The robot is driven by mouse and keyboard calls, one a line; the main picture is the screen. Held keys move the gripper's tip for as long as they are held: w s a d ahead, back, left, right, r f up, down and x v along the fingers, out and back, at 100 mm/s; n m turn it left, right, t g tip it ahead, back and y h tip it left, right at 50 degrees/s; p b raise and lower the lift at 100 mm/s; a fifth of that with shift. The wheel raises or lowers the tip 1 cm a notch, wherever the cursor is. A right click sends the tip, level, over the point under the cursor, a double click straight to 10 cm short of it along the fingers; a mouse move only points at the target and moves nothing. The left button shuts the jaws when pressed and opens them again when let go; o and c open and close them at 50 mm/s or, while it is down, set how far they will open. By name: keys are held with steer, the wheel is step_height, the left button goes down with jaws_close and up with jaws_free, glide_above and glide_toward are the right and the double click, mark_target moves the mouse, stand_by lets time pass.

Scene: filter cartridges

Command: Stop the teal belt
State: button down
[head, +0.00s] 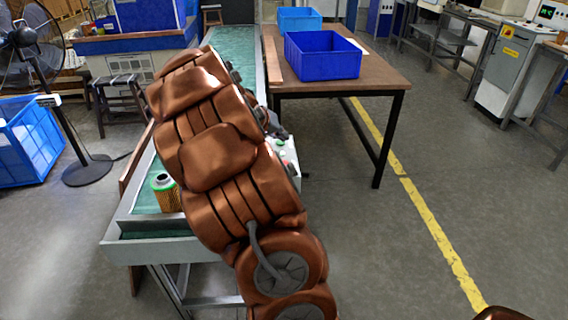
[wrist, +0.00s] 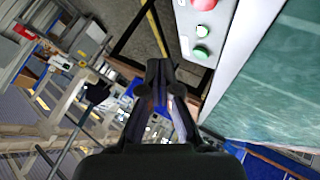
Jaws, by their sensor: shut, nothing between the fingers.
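The teal belt (head: 233,48) runs away from me along the left, partly hidden behind my arm. A filter cartridge (head: 167,197) with a green top stands on its near end. A pale control box (head: 288,155) sits at the belt's right side.
A brown table (head: 375,75) right of the belt holds a dark blue crate (head: 322,62) and a lighter blue crate (head: 299,20). A fan (head: 30,60), a stool (head: 118,95) and a blue crate (head: 25,145) stand at left.

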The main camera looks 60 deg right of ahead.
step_height(320, 180, down, 6)
steer(key=shift+r+b, duration=0.2)
steer(key=shift+b, duration=0.75)
steer(key=shift+f+b, duration=0.65)
steer(key=shift+f+b, duration=0.85)
steer(key=shift+b, duration=0.35)
stand_by(1.0)
steer(key=shift+r, duration=0.1)
stand_by(0.3)
steer(key=shift+s+r, duration=0.1)
steer(key=shift+r, duration=0.65)
steer(key=shift+r, duration=0.15)
steer(key=shift+r+p, duration=0.9)
steer(key=shift+r, duration=1.45)
